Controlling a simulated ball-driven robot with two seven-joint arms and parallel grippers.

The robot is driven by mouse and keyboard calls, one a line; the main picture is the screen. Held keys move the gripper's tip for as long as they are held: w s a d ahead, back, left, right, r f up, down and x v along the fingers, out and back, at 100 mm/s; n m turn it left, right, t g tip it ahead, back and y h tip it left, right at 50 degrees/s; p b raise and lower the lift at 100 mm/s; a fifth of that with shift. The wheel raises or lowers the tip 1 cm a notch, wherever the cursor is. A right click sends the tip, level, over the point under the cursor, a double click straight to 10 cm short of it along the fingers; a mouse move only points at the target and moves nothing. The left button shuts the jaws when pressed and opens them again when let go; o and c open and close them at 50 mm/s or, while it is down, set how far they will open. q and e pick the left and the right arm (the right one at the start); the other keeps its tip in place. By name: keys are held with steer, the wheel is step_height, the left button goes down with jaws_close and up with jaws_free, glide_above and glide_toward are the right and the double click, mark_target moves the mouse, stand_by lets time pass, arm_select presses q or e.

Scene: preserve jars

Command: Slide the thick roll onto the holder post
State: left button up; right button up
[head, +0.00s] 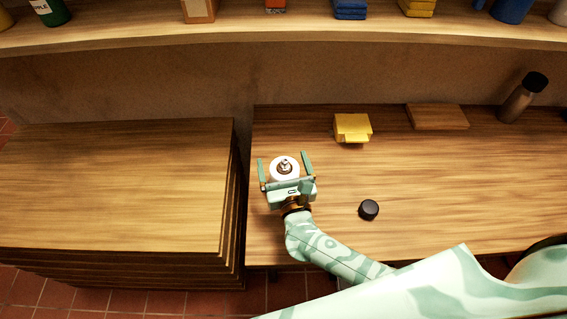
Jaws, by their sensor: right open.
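A thick white roll (277,164) is near the left edge of the right-hand table. The metal tip of the holder post (285,166) shows in the middle of the roll, so the roll appears to be around the post. The post's lower part and base are hidden. My right gripper (283,158) is open, with one finger on each side of the roll and a visible gap to both. Its palm is on the near side of the roll. My left gripper is not in view.
A black round lid (369,210) lies right of my right gripper. A yellow block-like object (352,128), a wooden board (437,117) and a dark-capped bottle (520,100) are farther back. A bare wooden stack (110,190) stands left across a gap. A shelf (300,35) runs above.

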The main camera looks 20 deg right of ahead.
steer(key=shift+s, duration=0.1)
steer(key=s+a, duration=0.1)
steer(key=s, duration=1.5)
steer(key=shift+a, duration=0.15)
